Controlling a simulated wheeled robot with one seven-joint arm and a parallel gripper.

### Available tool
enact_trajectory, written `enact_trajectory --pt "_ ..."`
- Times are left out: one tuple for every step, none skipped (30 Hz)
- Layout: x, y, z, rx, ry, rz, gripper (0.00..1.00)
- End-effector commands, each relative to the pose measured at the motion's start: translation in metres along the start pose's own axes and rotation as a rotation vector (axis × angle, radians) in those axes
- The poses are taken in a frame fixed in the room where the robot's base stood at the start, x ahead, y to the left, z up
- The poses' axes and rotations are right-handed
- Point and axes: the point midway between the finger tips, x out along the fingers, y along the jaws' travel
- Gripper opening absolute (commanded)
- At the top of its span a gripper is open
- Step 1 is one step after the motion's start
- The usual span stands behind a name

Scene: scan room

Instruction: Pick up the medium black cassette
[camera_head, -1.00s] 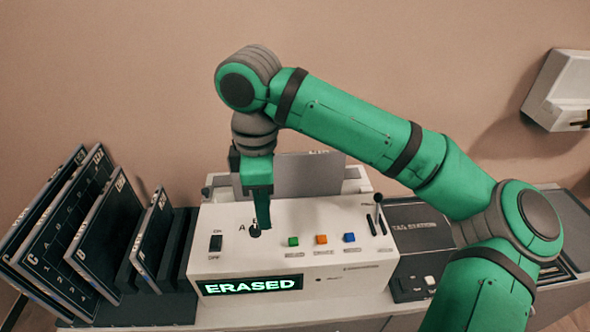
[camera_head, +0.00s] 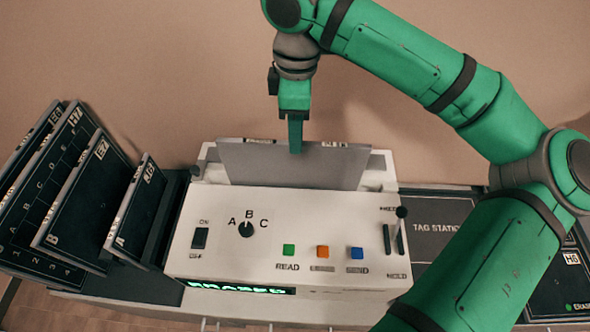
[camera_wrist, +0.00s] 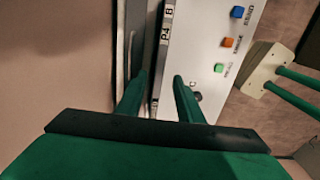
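A flat panel (camera_head: 250,165), grey on its near face, stands upright in the slot behind the white console. In the wrist view its edge strip (camera_wrist: 165,40) reads "P4" and "B". My gripper (camera_head: 295,150) is at the panel's top edge, pointing down. In the wrist view my gripper's fingers (camera_wrist: 159,78) are apart, with the labelled edge between them; I cannot tell whether they touch it. A mid-sized black cassette (camera_head: 85,195) marked "B" leans in the left rack, between a smaller one (camera_head: 135,212) marked "A" and larger ones (camera_head: 45,185).
The white console (camera_head: 215,265) carries an A/B/C dial (camera_head: 246,229), coloured buttons (camera_head: 323,252) and a lever (camera_head: 401,225). A dark tag station (camera_head: 435,215) is to its right. Another black cassette (camera_head: 560,295) lies at the far right. The wall is close behind.

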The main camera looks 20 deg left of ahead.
Motion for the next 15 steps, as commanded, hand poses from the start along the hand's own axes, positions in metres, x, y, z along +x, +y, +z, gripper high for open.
enact_trajectory --pt "0.008 0.000 0.001 0.001 -0.001 -0.002 0.34" --pt "0.012 0.000 0.001 0.001 0.000 -0.001 0.34" --pt "0.018 0.000 0.001 0.001 0.000 -0.002 0.34" --pt "0.021 0.000 0.001 0.001 -0.001 -0.002 0.34" --pt "0.024 0.000 0.001 0.001 0.000 -0.001 0.34" --pt "0.027 0.000 0.000 0.001 0.000 0.000 0.34" --pt "0.029 0.000 0.000 0.001 0.001 0.000 0.34" --pt "0.030 0.000 0.000 0.001 0.001 0.000 0.34" --pt "0.032 0.000 0.000 0.001 0.000 0.000 0.34" --pt "0.033 0.000 0.000 0.001 0.000 -0.001 0.34" --pt "0.035 0.000 -0.001 0.001 0.000 -0.001 0.34" --pt "0.039 0.001 -0.002 0.000 -0.001 -0.001 0.34" --pt "0.043 0.001 -0.003 0.000 0.000 -0.001 0.34" --pt "0.047 0.001 -0.004 -0.001 -0.001 -0.002 0.34" --pt "0.053 0.001 -0.005 -0.002 -0.002 -0.001 0.34"
